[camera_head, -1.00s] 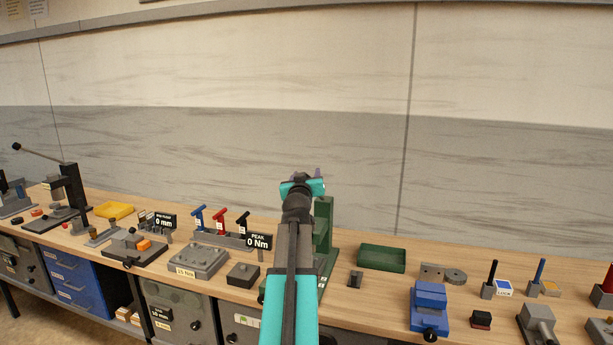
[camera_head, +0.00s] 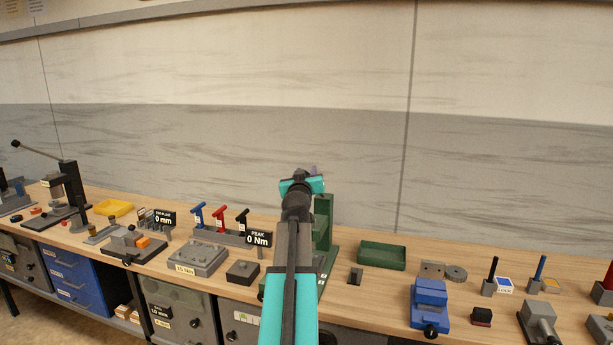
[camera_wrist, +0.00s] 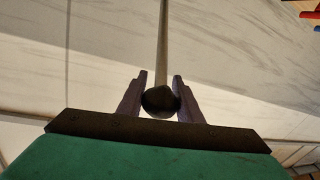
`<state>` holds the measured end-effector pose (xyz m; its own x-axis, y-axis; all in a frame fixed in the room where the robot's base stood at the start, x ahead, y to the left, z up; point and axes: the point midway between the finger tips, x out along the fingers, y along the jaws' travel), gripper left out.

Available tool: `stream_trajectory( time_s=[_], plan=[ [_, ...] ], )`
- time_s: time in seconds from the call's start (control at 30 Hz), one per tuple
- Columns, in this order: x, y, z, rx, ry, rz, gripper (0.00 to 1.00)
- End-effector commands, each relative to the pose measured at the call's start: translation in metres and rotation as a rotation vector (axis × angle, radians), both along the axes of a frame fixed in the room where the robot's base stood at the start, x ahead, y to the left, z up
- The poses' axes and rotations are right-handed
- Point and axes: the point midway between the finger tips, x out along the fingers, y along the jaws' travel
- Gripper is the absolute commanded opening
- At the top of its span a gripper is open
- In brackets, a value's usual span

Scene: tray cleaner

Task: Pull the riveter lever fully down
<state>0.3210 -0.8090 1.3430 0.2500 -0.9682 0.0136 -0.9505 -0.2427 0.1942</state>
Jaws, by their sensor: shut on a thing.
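The green riveter (camera_head: 324,222) stands on the bench in the middle of the head view, mostly hidden behind my arm. In the wrist view, my gripper (camera_wrist: 161,90) has its two purple fingers on either side of a dark round knob (camera_wrist: 160,101) and is shut on it. A thin pale lever rod (camera_wrist: 162,45) runs from the knob toward the top of that view. In the head view, my gripper (camera_head: 311,172) is raised above the riveter's column. The lever and knob are hidden there by my arm.
A green tray (camera_head: 382,256) and a blue vise (camera_head: 430,306) lie to the right. A black lever press (camera_head: 72,187) is farther left. The space above the bench is open.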

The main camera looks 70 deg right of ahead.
Motion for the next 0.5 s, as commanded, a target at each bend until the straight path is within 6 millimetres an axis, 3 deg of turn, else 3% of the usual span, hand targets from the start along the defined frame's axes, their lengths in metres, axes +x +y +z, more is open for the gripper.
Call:
stream_trajectory(
  time_s=[0.5],
  plan=[
    [-0.007, 0.008, -0.020, -0.068, -0.002, -0.007, 0.00]
  ],
)
